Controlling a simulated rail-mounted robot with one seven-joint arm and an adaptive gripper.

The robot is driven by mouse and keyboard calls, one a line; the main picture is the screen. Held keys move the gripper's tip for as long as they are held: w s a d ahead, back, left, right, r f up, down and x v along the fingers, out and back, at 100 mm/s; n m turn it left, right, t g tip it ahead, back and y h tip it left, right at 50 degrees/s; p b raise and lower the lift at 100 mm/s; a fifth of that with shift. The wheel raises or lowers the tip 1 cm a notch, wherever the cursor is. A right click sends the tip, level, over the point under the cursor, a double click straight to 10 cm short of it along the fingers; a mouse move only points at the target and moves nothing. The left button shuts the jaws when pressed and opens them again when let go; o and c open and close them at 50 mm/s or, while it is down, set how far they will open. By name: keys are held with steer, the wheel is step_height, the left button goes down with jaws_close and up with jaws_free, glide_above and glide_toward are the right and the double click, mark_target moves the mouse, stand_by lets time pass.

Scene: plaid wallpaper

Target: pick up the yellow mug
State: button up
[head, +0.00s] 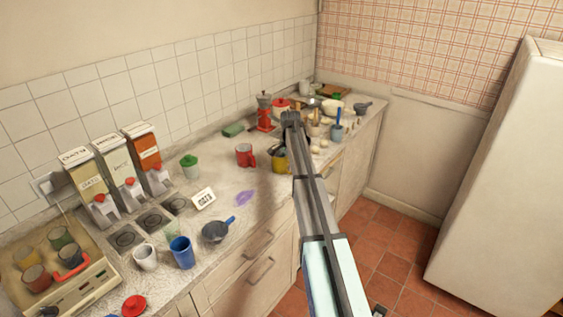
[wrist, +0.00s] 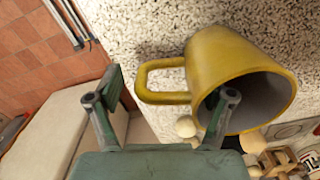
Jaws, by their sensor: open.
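The yellow mug (wrist: 215,55) fills the upper right of the wrist view, its mouth facing the lower right and its handle (wrist: 148,80) to the left. My gripper (wrist: 162,97) is open, with its two dark fingers spread apart. The handle lies between the fingers in that view. The right finger overlaps the mug's mouth; I cannot tell whether it is inside or only in front. In the head view the mug (head: 280,163) stands on the speckled counter, partly hidden by my arm.
A red mug (head: 245,155) stands left of the yellow mug. Eggs (head: 316,149), a red coffee maker (head: 264,115) and a crowded group of kitchenware lie beyond. A blue cup (head: 182,252) and small pan (head: 216,231) stand nearer. Counter between red mug and pan is mostly clear.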

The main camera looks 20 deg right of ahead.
steer(key=shift+f, duration=0.6)
jaws_close()
steer(key=shift+r, duration=0.25)
